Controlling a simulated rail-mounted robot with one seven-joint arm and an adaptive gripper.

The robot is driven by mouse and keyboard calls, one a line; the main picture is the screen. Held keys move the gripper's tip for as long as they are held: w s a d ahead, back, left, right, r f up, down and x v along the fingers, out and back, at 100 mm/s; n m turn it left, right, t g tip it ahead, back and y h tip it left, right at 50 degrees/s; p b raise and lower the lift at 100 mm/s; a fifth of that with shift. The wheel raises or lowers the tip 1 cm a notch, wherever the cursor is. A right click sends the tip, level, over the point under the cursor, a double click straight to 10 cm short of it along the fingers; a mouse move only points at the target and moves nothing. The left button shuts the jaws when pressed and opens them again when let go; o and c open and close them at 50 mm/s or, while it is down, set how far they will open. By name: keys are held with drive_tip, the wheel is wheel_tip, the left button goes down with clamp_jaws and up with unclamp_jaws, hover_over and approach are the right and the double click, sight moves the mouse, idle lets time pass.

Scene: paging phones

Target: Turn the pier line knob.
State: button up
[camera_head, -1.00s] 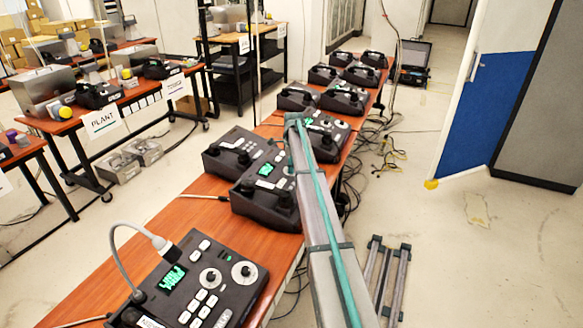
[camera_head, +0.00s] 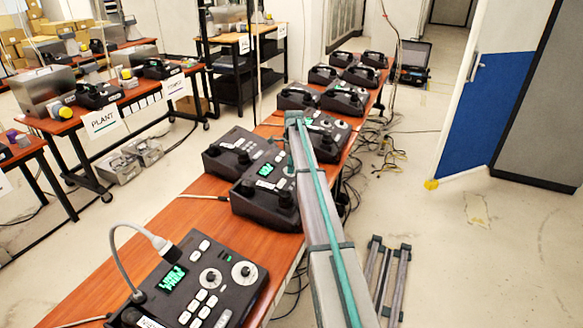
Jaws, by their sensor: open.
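Several dark paging phones stand in a row on the long orange-brown table (camera_head: 195,215). The nearest phone (camera_head: 225,307) has a gooseneck microphone (camera_head: 118,255), a green-lit display (camera_head: 172,279), white buttons, and two round knobs, a left knob (camera_head: 210,279) and a right knob (camera_head: 244,272). A middle phone (camera_head: 262,200) also has a green display and sits partly behind my arm. I cannot read which knob is the pier line one. My arm runs from the bottom edge up over the middle phones. My gripper does not show; the far end of the arm hides that area.
Another phone (camera_head: 230,152) stands left of the middle one, and more phones (camera_head: 345,97) sit farther back. A side table with a PLANT sign (camera_head: 101,122) stands at left. Cables (camera_head: 375,160) lie on the floor right of the table. A blue panel (camera_head: 490,105) stands at right.

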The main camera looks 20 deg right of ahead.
wheel_tip(320, 180, up, 11)
drive_tip(key=shift+s+r, duration=0.15)
drive_tip(key=shift+s, duration=0.15)
drive_tip(key=shift+d, duration=0.15)
idle(0.3)
